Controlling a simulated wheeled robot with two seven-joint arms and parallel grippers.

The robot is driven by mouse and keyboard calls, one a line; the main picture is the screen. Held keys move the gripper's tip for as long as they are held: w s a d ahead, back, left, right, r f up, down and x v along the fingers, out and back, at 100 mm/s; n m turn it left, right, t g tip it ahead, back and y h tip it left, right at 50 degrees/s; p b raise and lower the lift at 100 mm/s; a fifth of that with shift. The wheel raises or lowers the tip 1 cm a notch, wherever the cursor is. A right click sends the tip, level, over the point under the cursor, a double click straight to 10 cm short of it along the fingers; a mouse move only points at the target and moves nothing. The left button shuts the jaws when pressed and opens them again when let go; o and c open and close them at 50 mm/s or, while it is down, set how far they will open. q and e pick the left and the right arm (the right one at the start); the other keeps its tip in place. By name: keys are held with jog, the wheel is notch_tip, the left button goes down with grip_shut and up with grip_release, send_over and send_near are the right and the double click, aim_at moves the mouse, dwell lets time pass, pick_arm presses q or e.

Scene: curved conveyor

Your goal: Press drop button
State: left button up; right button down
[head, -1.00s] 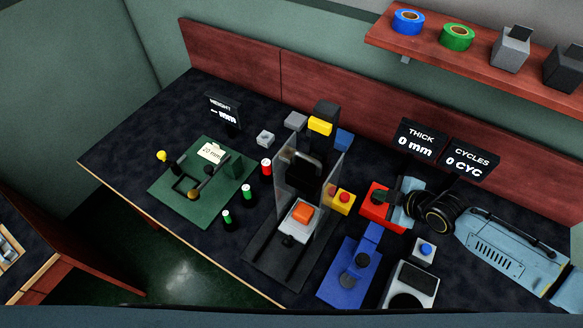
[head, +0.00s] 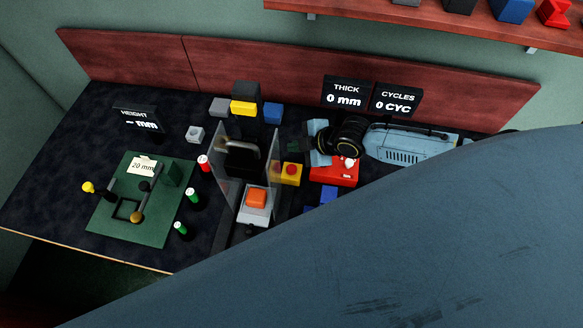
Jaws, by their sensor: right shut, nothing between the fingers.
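A yellow box with a round red button (head: 291,172) stands just right of a drop rig (head: 243,155) with clear side panels. No label marks it as the drop button. Inside the rig, an orange block (head: 256,197) sits on a light grey base below a dark raised weight. My right gripper (head: 320,156) is small in the picture, at the rear left of a red box (head: 334,174) and to the right of and behind the yellow box. It is shut and empty, apart from the red button. Whether it touches the red box cannot be told. My left gripper is not in view.
A green plate with a linkage (head: 155,225) lies at left, with several small cylinders beside it. Thickness (head: 347,93) and cycles (head: 396,98) displays stand behind my right arm. My own blue arm link hides the front right of the desk.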

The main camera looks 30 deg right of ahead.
jog(key=b, duration=0.6)
send_over(295, 169)
notch_tip(295, 169, down, 7)
jog(key=shift+s, duration=0.1)
jog(key=shift+f+b, duration=0.45)
jog(key=shift+f, duration=0.15)
jog(key=shift+f, duration=0.1)
dwell(1.0)
jog(key=shift+f+b, duration=0.3)
jog(key=shift+b, duration=0.05)
jog(key=shift+f+b, duration=0.5)
jog(key=shift+f, duration=0.1)
dwell(0.6)
jog(key=shift+r, duration=0.1)
jog(key=shift+r+p, duration=0.9)
